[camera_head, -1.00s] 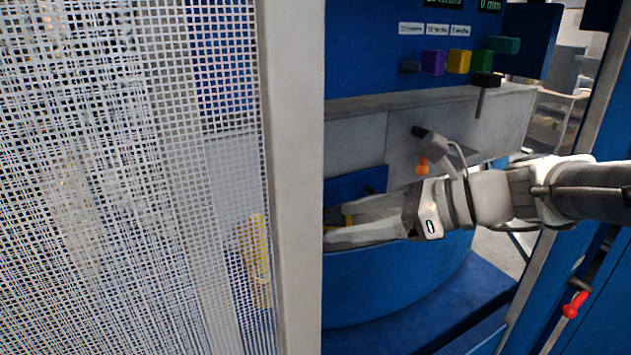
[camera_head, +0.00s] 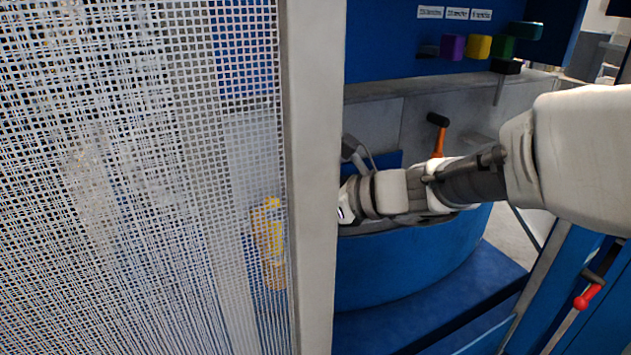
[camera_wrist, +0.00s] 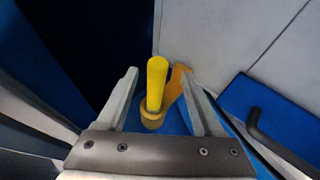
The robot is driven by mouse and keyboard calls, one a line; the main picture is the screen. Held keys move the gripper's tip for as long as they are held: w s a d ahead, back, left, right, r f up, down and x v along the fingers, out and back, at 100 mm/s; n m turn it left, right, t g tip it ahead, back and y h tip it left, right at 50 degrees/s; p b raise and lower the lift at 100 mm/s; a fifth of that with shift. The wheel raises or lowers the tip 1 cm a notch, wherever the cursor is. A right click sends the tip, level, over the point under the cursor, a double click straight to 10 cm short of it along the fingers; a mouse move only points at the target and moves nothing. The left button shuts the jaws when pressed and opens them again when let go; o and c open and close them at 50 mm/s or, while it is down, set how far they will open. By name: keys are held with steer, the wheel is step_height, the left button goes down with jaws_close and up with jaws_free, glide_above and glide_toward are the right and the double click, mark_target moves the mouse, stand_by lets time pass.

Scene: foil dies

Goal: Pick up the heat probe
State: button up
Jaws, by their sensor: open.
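The heat probe looks to be the yellow upright cylinder (camera_wrist: 156,82) in the wrist view, with a round tan-orange base and an orange piece behind it. In the head view a yellow shape (camera_head: 273,232) shows blurred through the mesh, probably the same thing. My gripper (camera_wrist: 159,75) is open, one finger on each side of the yellow cylinder, with a gap visible on both sides. Whether the fingers are level with it in depth is hard to tell. In the head view my fingers are hidden behind the post and mesh.
A mesh panel (camera_head: 140,180) and its pale post (camera_head: 312,200) stand left of my arm. A blue curved housing (camera_head: 410,262) lies below it. A black-headed orange handle (camera_head: 438,138) stands behind the arm. A red-knobbed lever (camera_head: 588,296) is at right. A dark bent bar (camera_wrist: 268,135) lies right of my gripper.

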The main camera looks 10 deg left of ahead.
steer(key=x, duration=0.4)
steer(key=shift+s+a+r, duration=0.1)
steer(key=shift+a, duration=0.05)
jaws_close()
stand_by(1.2)
